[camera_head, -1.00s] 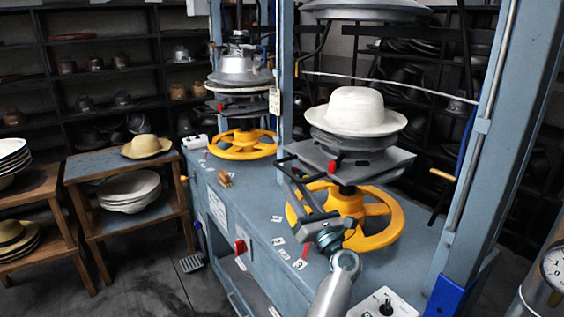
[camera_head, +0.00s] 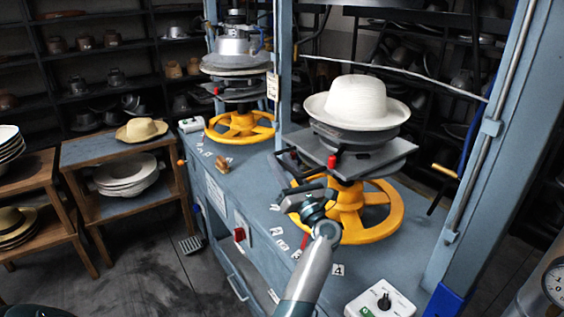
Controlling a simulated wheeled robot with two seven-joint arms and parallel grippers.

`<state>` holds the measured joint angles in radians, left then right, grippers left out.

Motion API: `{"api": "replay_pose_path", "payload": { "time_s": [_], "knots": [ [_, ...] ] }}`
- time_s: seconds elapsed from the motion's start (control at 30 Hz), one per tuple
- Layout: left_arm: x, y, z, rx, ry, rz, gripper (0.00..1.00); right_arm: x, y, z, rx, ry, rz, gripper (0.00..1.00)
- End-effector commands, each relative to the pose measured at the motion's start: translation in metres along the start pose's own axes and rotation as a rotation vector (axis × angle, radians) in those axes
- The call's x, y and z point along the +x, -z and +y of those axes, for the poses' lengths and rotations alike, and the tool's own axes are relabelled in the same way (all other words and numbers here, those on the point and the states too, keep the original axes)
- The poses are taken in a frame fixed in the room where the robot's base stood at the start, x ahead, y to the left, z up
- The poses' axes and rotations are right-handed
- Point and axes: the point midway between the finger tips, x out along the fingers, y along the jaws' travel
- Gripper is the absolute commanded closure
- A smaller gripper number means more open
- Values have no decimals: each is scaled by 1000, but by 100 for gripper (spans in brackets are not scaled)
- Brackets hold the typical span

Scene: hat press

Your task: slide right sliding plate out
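The right sliding plate (camera_head: 372,161) is a grey slab under the right press's mould, with a red knob (camera_head: 332,162) at its front. It bears a round grey mould (camera_head: 360,137) with a white brimmed hat (camera_head: 357,100) on top. A dark handle bar juts from its left front side. My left gripper (camera_head: 302,194) is at this left front side, just below the bar, in front of the yellow wheel. Its fingertips overlap the dark bar and wheel, so I cannot tell whether they touch or grip anything. My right gripper is not in view.
A yellow handwheel (camera_head: 375,218) is below the plate. A blue-grey post (camera_head: 500,140) stands at the right and a control box (camera_head: 383,302) at the front. The left press has its own yellow wheel (camera_head: 240,128). The bench top left of my arm is mostly clear.

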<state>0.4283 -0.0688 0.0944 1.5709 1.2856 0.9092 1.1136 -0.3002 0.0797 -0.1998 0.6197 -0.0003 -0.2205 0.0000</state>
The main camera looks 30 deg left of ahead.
Motion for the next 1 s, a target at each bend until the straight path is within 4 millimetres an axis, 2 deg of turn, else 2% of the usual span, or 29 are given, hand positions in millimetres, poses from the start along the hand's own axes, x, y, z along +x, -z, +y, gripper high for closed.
{"api": "replay_pose_path", "payload": {
  "time_s": [0.03, 0.07, 0.17, 0.47, 0.67, 0.87, 1.0],
  "knots": [
    [0, 0, 0, 0, 0, 0, 70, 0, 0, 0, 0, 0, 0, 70],
    [0, 0, 0, 0, 0, 0, 75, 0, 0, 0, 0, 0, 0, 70],
    [0, 0, 0, 0, 0, 0, 99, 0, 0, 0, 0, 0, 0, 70],
    [0, 0, 2, 0, 0, 0, 100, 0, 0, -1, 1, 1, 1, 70],
    [-1, 3, 15, 1, -1, 1, 100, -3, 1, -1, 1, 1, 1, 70],
    [-4, 8, 47, 1, -1, 1, 100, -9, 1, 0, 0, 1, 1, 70],
    [-6, 14, 80, 2, -2, 1, 100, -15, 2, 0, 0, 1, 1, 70]
  ]
}}
